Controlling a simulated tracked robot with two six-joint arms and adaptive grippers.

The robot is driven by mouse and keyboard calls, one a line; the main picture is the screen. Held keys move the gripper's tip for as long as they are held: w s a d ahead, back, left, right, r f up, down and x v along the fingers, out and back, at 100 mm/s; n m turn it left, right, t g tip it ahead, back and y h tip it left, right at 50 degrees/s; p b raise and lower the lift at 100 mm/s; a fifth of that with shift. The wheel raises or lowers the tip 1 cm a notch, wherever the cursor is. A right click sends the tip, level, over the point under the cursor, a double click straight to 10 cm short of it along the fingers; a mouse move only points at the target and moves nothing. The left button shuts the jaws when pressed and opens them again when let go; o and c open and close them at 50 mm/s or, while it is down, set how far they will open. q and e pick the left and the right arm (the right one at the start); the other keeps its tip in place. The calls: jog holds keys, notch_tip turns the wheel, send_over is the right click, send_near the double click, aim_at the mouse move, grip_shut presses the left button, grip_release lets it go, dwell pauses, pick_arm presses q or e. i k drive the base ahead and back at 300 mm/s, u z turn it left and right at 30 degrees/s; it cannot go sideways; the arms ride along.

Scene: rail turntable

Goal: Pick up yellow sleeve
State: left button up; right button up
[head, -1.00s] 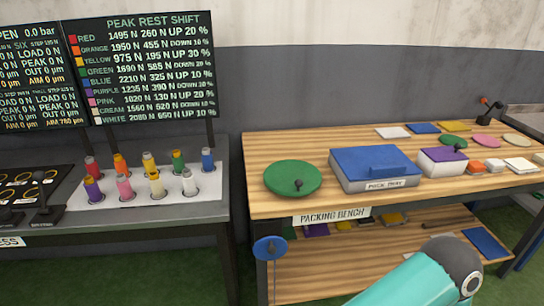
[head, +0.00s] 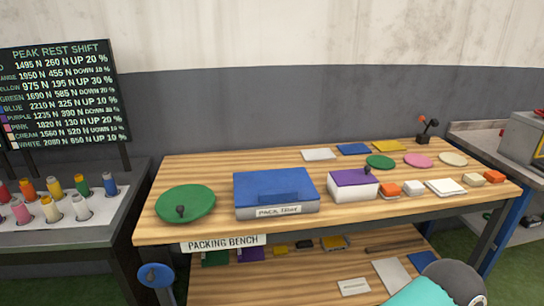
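The yellow sleeve (head: 54,186) stands upright in the back row of a white rack plate (head: 108,205) at the left edge of the head view. It is between the orange sleeve (head: 28,189) and the green sleeve (head: 82,185). Its lower part is partly hidden by the cream sleeve (head: 50,209) in front of it. Neither of my grippers is in view. Only a teal and grey link of one of my arms shows at the bottom right.
The packing bench (head: 222,172) fills the middle and right, with a green disc (head: 186,202), a blue-topped pack tray (head: 275,186) and a purple-topped white box (head: 353,185). A dark board (head: 62,95) with text stands behind the sleeves. A blue round part (head: 155,275) is below the bench's front left.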

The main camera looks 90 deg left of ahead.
aim_at(53, 185)
jog(key=z, duration=0.55)
jog(key=i, duration=0.25)
jog(key=u, duration=2.1)
jog(key=i, duration=0.2)
jog(key=u, duration=1.95)
jog(key=i, duration=0.2)
jog(key=u, duration=2.1)
jog(key=i, duration=1.1)
jog(key=z, duration=0.7)
